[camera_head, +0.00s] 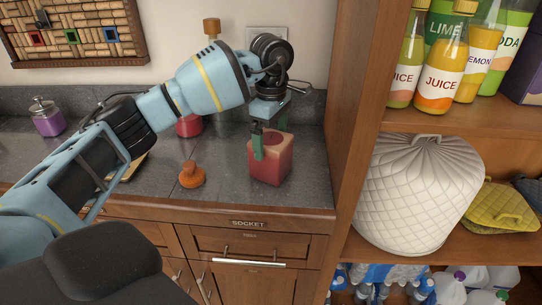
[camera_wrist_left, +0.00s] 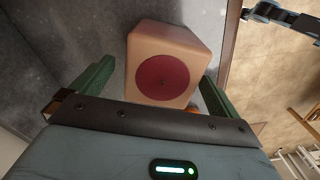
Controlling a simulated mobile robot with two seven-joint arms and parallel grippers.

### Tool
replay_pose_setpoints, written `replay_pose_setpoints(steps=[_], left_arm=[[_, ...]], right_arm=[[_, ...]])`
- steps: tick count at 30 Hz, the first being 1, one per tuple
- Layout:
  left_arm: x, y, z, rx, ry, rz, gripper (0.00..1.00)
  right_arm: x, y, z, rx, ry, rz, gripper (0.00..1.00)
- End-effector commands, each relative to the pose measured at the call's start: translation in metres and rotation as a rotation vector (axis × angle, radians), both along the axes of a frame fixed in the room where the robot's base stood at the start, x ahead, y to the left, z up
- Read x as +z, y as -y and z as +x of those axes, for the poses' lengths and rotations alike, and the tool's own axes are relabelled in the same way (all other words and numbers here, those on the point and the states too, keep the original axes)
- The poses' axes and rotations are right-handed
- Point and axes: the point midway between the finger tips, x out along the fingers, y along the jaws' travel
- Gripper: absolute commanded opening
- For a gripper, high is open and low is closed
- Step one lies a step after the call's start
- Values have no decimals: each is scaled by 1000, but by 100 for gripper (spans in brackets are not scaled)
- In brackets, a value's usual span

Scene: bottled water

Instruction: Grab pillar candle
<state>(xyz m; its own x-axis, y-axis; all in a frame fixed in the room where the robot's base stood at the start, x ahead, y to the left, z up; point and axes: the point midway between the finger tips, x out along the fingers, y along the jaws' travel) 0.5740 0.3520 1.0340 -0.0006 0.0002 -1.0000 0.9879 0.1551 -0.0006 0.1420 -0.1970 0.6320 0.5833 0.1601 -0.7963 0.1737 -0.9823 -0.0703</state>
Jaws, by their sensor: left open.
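The pillar candle (camera_head: 271,169) is a square, reddish-pink block with a round dark-red top, upright on the grey counter (camera_head: 225,180) near its right end. In the left wrist view the candle (camera_wrist_left: 146,36) shows from above, pale at the sides with a dark-red disc. My left gripper (camera_head: 262,143) is directly over it, pointing down. Its green fingers are open, one on each side of the candle in the left wrist view. I cannot tell whether they touch it. My right gripper is not in view.
An orange stopper-like object (camera_head: 191,175) stands left of the candle. A red container (camera_head: 189,126) is behind, and a purple jar (camera_head: 47,118) is at far left. A wooden shelf upright (camera_head: 352,110) rises close to the right. Juice bottles (camera_head: 442,75) stand on the shelf.

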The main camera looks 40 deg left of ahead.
Motion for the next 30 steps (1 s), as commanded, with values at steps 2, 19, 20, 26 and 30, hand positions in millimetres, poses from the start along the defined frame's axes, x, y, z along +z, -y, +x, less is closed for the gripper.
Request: replay_pose_setpoints(steps=[2, 19, 20, 26, 30], left_arm=[[-5, 0, -1, 0, -1, 1, 100], [-51, 1, -3, 1, 0, 0, 100], [-51, 1, -3, 1, 0, 0, 100], [-51, 1, -3, 1, 1, 0, 79], [-51, 1, -3, 1, 1, 0, 61]], right_arm=[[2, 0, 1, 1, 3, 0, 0], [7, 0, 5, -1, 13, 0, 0], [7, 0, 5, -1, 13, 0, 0], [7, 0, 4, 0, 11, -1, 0], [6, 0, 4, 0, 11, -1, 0]])
